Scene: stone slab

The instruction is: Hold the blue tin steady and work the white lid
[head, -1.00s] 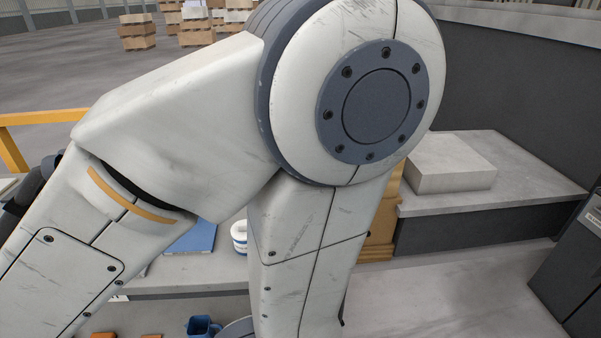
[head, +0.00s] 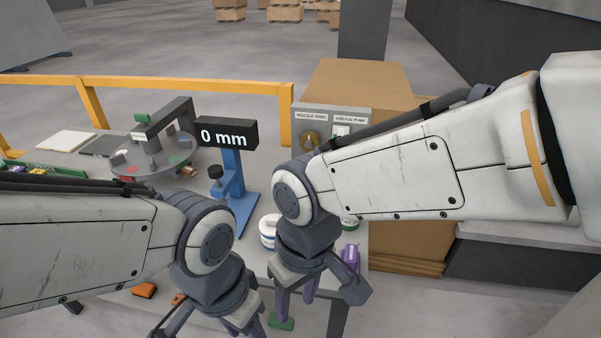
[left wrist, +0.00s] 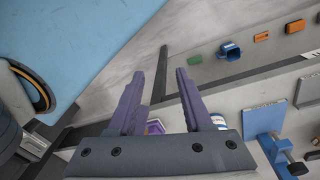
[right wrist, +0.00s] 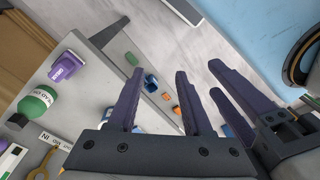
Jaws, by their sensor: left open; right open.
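A small white-topped tin with a blue band (head: 268,230) stands upright near the bench's front edge in the head view, just left of my right gripper. It also shows in the left wrist view as a white and blue tin (left wrist: 217,120), partly hidden behind my gripper. I cannot tell whether its lid is loose. My right gripper (head: 312,298) is open and empty, pointing down beside the tin and in front of the bench edge. My left gripper (head: 210,322) is open and empty, lower and further left, its tips near the picture's bottom edge. Neither gripper touches the tin.
A green-topped container (head: 350,223) and a purple object (head: 351,256) stand right of my right gripper. A blue stand with a "0 mm" display (head: 228,135) and a round turntable (head: 150,160) are behind. A blue mug (right wrist: 150,82) and orange pieces (head: 144,290) lie lower, beyond the bench edge.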

